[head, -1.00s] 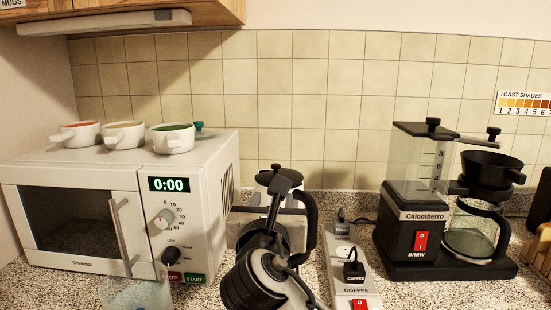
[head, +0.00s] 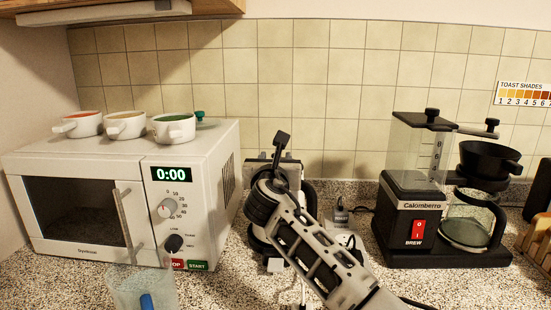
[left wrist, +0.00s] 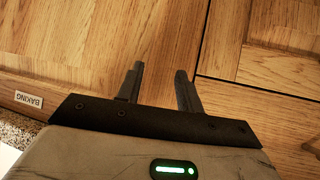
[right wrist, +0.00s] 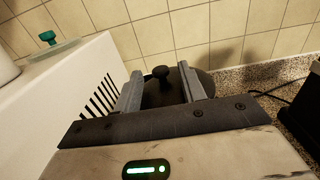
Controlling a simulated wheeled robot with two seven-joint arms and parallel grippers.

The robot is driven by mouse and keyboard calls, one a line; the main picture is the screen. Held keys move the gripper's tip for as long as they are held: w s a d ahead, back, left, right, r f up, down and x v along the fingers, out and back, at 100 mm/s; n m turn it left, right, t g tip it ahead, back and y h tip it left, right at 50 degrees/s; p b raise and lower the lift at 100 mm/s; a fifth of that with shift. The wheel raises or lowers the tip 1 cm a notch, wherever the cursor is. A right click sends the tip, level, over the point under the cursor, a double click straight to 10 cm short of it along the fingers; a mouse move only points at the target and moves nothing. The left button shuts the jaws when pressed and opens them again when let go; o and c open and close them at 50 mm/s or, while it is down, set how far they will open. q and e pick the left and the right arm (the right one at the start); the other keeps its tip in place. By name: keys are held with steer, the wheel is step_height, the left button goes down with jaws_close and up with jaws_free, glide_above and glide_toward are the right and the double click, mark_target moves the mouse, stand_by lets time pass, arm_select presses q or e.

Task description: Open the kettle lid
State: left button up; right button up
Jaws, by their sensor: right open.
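The kettle lid (right wrist: 163,92) is dark and round, with a small black knob (right wrist: 161,73) on top, in the right wrist view. My right gripper (right wrist: 160,71) is open, with its fingers on either side of the knob in that view. I cannot tell whether they touch it. The lid looks closed. In the head view my right arm hides most of the kettle; part of its dark handle (head: 312,196) shows. My left gripper (left wrist: 160,82) is open and empty, in front of wooden cabinet fronts in the left wrist view.
A white microwave (head: 152,200) with several cups on top stands left of the kettle. A coffee maker (head: 415,200) stands to the right. A power strip (head: 345,240) with plugs lies between. A clear container (head: 142,290) is at the front left. The tiled wall (head: 310,90) is behind.

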steer(key=shift+w, duration=0.4)
arm_select(q)
steer(key=shift+r, duration=0.1)
steer(key=shift+w, duration=0.1)
